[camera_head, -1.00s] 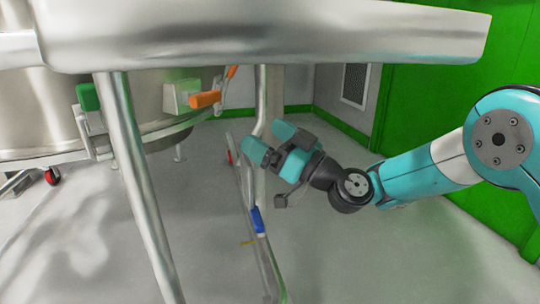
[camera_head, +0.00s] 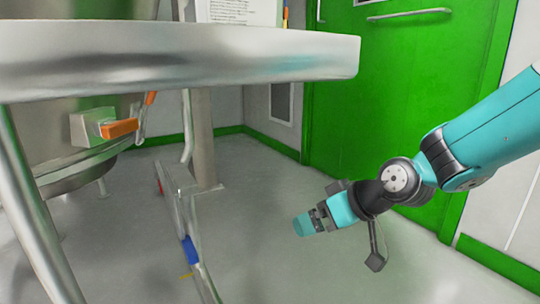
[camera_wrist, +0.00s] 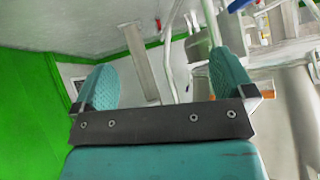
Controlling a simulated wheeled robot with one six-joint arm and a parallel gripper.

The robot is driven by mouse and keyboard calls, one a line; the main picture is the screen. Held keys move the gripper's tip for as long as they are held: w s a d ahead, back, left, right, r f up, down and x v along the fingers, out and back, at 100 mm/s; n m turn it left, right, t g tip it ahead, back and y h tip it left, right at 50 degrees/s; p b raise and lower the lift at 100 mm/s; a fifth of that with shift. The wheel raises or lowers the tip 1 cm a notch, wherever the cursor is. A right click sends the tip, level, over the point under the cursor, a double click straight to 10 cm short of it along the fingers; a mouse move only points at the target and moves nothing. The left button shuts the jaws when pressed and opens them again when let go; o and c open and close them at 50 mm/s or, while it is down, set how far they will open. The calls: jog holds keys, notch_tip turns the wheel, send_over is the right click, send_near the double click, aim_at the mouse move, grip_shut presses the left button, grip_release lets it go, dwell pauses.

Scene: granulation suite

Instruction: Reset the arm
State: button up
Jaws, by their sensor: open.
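My gripper (camera_head: 303,226) is at the end of my teal and black arm, right of the middle in the head view. It points left and slightly down, in free air beyond the right end of the steel table. In the wrist view my gripper (camera_wrist: 165,85) shows two teal fingers set wide apart. It is open, with nothing between the fingers.
A steel table top (camera_head: 190,58) crosses the upper left. Under it stand a steel vessel (camera_head: 60,135) with an orange handle (camera_head: 119,128) and a rail frame with a blue clip (camera_head: 191,250). A green door (camera_head: 400,80) is behind my arm. The grey floor (camera_head: 290,280) is clear below my gripper.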

jog(key=s+d+f+m+g+h, duration=0.2)
jog(key=s+d+m+h, duration=0.2)
jog(key=s+d, duration=0.45)
jog(key=s+d+f+m+g+h, duration=0.15)
jog(key=s+d+m+h, duration=0.3)
jog(key=d, duration=0.65)
jog(key=s+a+r+n+g+y+p, duration=0.15)
jog(key=s+a+r+p, duration=0.25)
jog(key=r+p, duration=0.65)
jog(key=s+a+r+n+y+p, duration=0.25)
jog(key=s+a+r+p, duration=0.2)
jog(key=r+p, duration=0.6)
jog(key=s+a+r+n+g+y+p, duration=0.1)
jog(key=s+a+r+n+p, duration=0.35)
jog(key=r, duration=0.95)
notch_tip(320, 180, up, 37)
jog(key=w+m+p, duration=0.1)
jog(key=p, duration=3.8)
jog(key=shift+a+f, duration=0.2)
jog(key=shift+a, duration=0.05)
